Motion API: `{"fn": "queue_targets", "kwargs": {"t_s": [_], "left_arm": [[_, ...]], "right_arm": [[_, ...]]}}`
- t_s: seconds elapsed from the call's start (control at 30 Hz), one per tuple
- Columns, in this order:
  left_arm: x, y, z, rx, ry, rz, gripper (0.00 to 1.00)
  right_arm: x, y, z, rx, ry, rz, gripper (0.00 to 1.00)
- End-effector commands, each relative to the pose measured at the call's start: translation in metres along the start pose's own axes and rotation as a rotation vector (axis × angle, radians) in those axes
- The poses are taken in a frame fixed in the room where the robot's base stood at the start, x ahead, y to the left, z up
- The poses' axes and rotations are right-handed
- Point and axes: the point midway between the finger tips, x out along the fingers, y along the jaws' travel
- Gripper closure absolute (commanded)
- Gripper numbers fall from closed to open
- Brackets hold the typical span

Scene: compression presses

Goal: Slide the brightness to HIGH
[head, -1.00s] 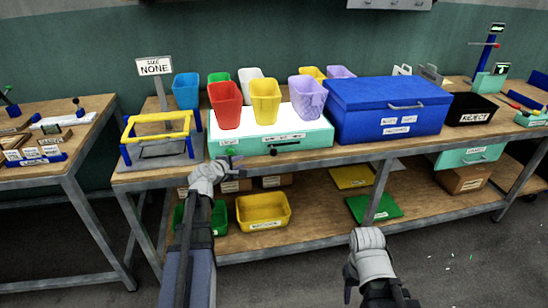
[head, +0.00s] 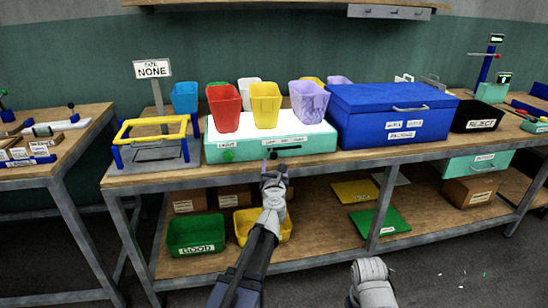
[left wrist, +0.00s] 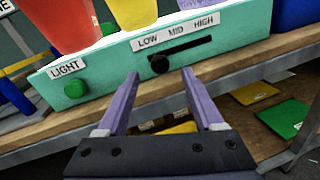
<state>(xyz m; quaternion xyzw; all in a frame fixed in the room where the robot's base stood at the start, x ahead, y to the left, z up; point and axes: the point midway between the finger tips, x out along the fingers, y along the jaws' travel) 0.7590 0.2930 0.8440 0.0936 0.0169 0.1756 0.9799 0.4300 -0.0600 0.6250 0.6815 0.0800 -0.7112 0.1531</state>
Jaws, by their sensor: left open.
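The brightness slider is a black knob (left wrist: 160,64) in a dark slot on the front of the teal light box (head: 222,145). The knob sits at the slot's left end, on the LOW side of the LOW MID HIGH label (left wrist: 175,33). It also shows in the head view (head: 273,155). My left gripper (left wrist: 160,76) is open, its two purple fingers pointing at the panel with the knob between and just beyond their tips. I cannot tell if they touch it. My right gripper is at the lower right of the head view (head: 372,285), its fingers not clear.
A green button (left wrist: 76,89) labelled LIGHT is on the panel's left. Red (head: 223,108), yellow (head: 265,104) and purple (head: 308,98) bins stand on the glowing top. A blue case (head: 390,105) is at the right, a yellow-railed frame (head: 150,129) at the left.

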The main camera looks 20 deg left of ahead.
Motion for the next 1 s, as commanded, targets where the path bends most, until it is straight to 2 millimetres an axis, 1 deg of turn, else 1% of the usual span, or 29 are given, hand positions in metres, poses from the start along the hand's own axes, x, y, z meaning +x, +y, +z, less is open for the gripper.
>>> {"fn": "queue_targets", "kwargs": {"t_s": [0.03,0.4,0.53,0.73,0.77,1.0], "left_arm": [[0.008,0.0,0.0,0.001,0.0,0.0,0.31],[0.062,-0.001,0.0,0.002,0.0,0.0,0.31],[0.069,0.0,0.0,0.002,0.0,0.0,0.31],[0.069,0.0,0.0,0.003,0.0,-0.001,0.31],[0.069,0.0,0.0,0.003,0.0,-0.001,0.33],[0.068,0.0,0.0,0.003,0.0,-0.001,0.6]], "right_arm": [[0.0,0.0,0.0,0.0,0.0,0.0,0.5],[0.0,0.0,0.0,0.0,0.0,0.0,0.5],[0.0,0.0,0.0,0.0,0.0,0.0,0.5],[0.0,0.0,0.0,0.0,0.0,0.0,0.5],[0.0,0.0,0.0,0.0,0.0,0.0,0.5],[0.0,0.0,0.0,0.0,0.0,0.0,0.5]]}}
